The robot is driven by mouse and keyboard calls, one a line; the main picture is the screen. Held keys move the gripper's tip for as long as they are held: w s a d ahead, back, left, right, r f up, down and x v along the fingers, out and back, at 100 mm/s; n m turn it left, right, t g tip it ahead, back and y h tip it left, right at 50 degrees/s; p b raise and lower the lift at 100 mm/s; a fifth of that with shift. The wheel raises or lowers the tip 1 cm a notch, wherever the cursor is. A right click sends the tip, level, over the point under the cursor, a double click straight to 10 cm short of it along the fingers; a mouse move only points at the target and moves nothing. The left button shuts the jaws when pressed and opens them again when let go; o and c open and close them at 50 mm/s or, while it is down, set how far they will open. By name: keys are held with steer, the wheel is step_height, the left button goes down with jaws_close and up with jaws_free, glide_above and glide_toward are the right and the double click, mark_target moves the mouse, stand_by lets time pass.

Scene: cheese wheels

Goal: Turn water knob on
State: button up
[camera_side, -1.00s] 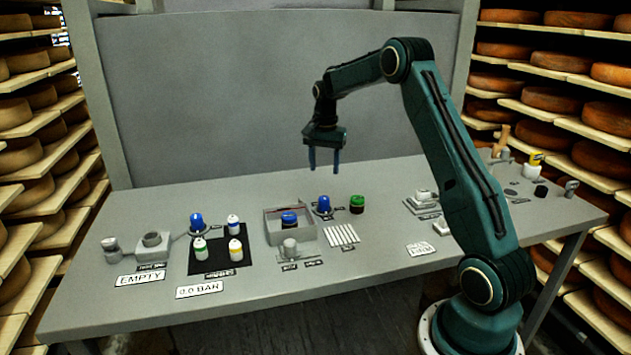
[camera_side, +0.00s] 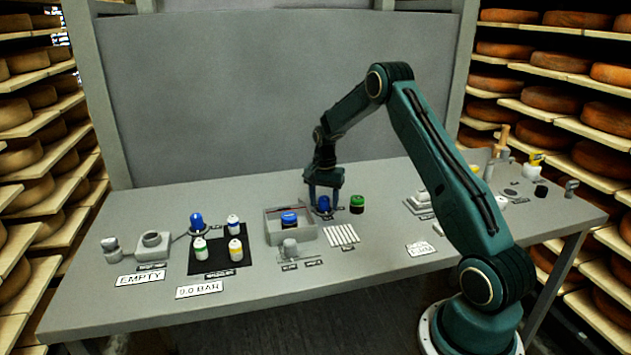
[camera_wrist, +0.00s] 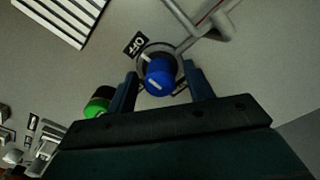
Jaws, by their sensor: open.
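A blue knob (camera_side: 324,203) with a pale pointer line stands on the table beside the grey box. In the wrist view the blue knob (camera_wrist: 160,78) sits on a round grey base, with a black label reading OFF (camera_wrist: 134,44) next to it. My gripper (camera_side: 325,200) is lowered around this knob. In the wrist view my gripper (camera_wrist: 163,85) is open, with one finger on each side of the knob. I cannot tell whether the fingers touch it. A second blue knob (camera_side: 196,222) stands farther left by the black mat.
Bottles stand on the black mat (camera_side: 208,268). White strips (camera_side: 342,235) lie in front. The table's back is clear.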

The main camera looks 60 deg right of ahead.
steer(key=c, duration=1)
steer(key=shift+o, duration=0.2)
steer(key=shift+n, duration=0.5)
steer(key=n, duration=1.2)
steer(key=shift+d+n, duration=0.1)
steer(key=shift+n, duration=2.4)
